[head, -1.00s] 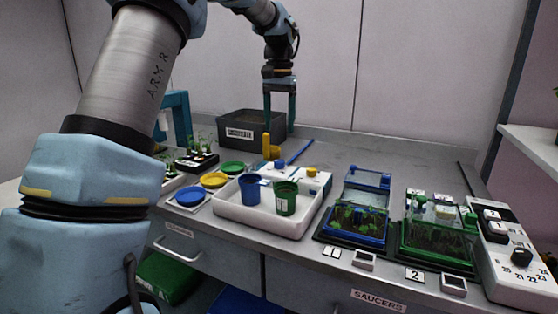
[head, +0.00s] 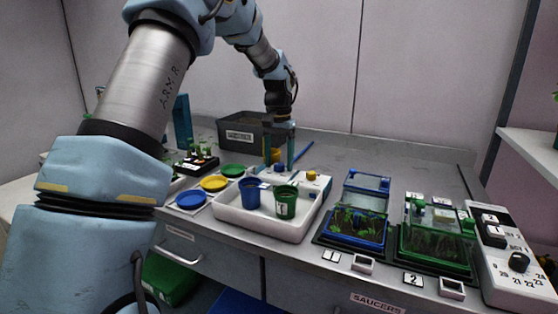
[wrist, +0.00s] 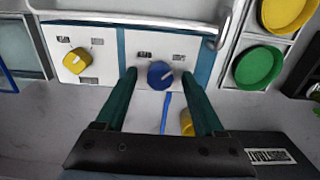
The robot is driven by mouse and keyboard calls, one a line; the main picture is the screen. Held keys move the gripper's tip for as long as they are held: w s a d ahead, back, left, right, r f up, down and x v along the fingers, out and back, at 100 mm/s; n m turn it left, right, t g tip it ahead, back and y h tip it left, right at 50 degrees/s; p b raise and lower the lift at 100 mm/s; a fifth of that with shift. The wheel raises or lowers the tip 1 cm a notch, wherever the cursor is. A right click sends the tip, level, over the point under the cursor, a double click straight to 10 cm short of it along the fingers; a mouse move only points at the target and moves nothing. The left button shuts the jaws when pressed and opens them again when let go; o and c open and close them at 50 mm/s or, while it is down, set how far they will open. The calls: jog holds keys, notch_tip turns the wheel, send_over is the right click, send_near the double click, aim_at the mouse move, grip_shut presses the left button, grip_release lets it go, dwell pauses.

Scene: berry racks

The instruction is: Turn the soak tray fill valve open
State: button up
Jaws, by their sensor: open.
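The white soak tray (head: 262,225) stands on the bench, holding a blue pot (head: 250,191) and a green pot (head: 286,201). On its back ledge are a blue knob (head: 279,167) and a yellow knob (head: 311,175). The wrist view also shows the blue knob (wrist: 160,75), with a pale pointer mark, and the yellow knob (wrist: 77,60) on white panels. Their small labels are unreadable, so I cannot tell which is the fill valve. My gripper (wrist: 160,73) is open, fingers pointing down. In the wrist view the blue knob appears between its fingertips; contact is not clear.
A dark grey labelled bin (head: 240,137) stands behind my gripper. A yellow object (wrist: 187,122) and a blue rod (wrist: 165,112) lie behind the knobs. Coloured saucers (head: 214,182) are left of the tray. Blue (head: 360,225) and green (head: 435,245) planter boxes stand right.

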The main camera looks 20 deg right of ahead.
grip_shut()
dwell(0.4)
jog(key=shift+r+n, duration=0.1)
jog(key=shift+n, duration=0.3)
jog(key=n+p, duration=0.2)
jog(key=n, duration=0.1)
jog(key=shift+n, duration=0.4)
jog(key=n+p, duration=0.1)
jog(key=n, duration=0.3)
jog(key=shift+n+p, duration=0.3)
jog(key=n+p, duration=0.1)
jog(key=n, duration=0.3)
jog(key=shift+p, duration=0.35)
jog(key=n+p, duration=0.1)
jog(key=n, duration=0.3)
jog(key=shift+w+n+p, duration=0.1)
jog(key=shift+n+p, duration=0.2)
